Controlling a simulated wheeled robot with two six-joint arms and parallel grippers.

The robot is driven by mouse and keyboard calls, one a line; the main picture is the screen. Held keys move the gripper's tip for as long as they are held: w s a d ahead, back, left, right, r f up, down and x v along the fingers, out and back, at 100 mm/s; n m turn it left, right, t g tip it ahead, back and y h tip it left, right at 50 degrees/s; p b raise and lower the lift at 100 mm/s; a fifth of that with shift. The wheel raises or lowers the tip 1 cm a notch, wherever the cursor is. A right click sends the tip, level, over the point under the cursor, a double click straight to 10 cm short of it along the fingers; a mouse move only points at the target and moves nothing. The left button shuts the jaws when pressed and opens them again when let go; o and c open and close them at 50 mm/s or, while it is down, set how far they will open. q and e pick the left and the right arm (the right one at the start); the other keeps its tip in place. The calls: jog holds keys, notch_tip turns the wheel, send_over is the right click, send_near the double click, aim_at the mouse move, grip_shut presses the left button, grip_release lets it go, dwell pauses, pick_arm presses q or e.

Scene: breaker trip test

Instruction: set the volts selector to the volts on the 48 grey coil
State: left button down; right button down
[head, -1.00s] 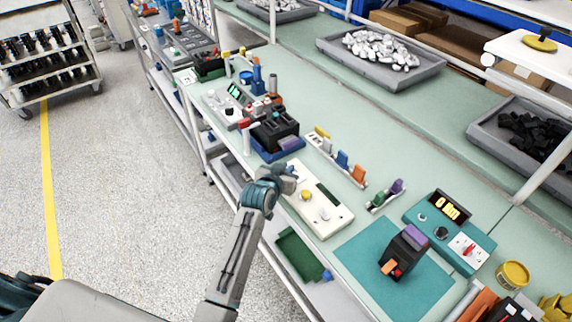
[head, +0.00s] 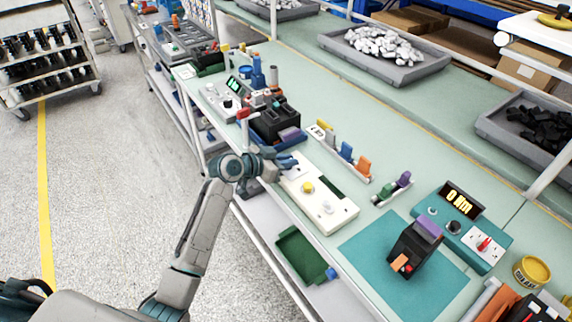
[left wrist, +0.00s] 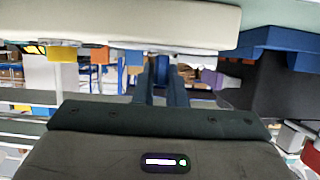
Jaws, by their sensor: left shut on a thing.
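A cream box (head: 334,212) with a yellow knob (head: 308,187) and a white knob (head: 327,208) lies along the bench's front edge. My left gripper (head: 290,162) is at its left end, over a pale plate. I cannot tell whether that is the volts selector. In the left wrist view, the dark blue fingers (left wrist: 162,85) are close together. A rail (head: 343,165) behind the box holds a grey coil (head: 330,137) among yellow, blue and orange ones. The volts marking is too small to read. My right gripper is not in view.
A black block (head: 275,124) in a blue tray stands left of the gripper. To the right are a small green holder (head: 391,193), a teal mat (head: 362,262) with a black device, and a teal meter (head: 480,243). A shelf runs below the bench.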

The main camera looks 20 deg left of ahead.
pick_arm(q)
jog(key=shift+f, duration=0.1)
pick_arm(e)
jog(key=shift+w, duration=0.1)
